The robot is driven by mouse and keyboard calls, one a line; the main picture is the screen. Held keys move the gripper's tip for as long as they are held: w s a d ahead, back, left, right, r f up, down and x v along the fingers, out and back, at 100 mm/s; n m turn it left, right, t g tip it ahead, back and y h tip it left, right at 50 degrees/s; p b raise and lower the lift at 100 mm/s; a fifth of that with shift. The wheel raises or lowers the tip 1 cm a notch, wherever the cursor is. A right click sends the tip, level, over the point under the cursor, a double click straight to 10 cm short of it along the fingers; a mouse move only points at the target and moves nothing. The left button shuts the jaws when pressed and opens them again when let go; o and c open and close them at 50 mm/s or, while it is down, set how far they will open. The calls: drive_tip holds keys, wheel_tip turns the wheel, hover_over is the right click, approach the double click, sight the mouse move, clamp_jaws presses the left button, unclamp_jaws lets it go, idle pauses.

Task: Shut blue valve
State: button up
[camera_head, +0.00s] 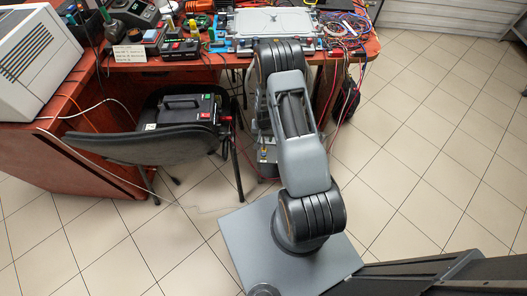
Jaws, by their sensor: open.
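No blue valve can be made out for certain. Small blue parts (243,46) sit along the front edge of a metal plate fixture (285,22) at the back of the red-topped table. They are too small to tell whether any is a valve or how it is set. My arm reaches from its grey base toward this fixture and covers part of its front. My gripper does not show; the far end of my arm is hidden behind its own links.
A red table (45,150) carries a white box-shaped device (38,60), a note (130,54), tools and tangled cables (350,35). A dark chair (150,147) holding a black case (188,109) stands left of my arm. Tiled floor (440,150) is clear at right.

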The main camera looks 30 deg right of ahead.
sight(264, 153)
wheel_tip(264, 153, down, 14)
drive_tip(key=b, duration=0.2)
drive_tip(key=shift+r+b, duration=0.1)
drive_tip(key=shift+b, duration=0.25)
drive_tip(key=shift+c, duration=0.3)
drive_tip(key=c, duration=0.9)
drive_tip(key=shift+o, duration=0.2)
drive_tip(key=shift+m+b, duration=0.7)
drive_tip(key=shift+m, duration=0.9)
drive_tip(key=o, duration=0.9)
drive_tip(key=shift+r, duration=0.15)
wheel_tip(264, 153, up, 14)
drive_tip(key=p, duration=0.2)
drive_tip(key=shift+f+p, duration=0.25)
drive_tip(key=shift+p, duration=0.15)
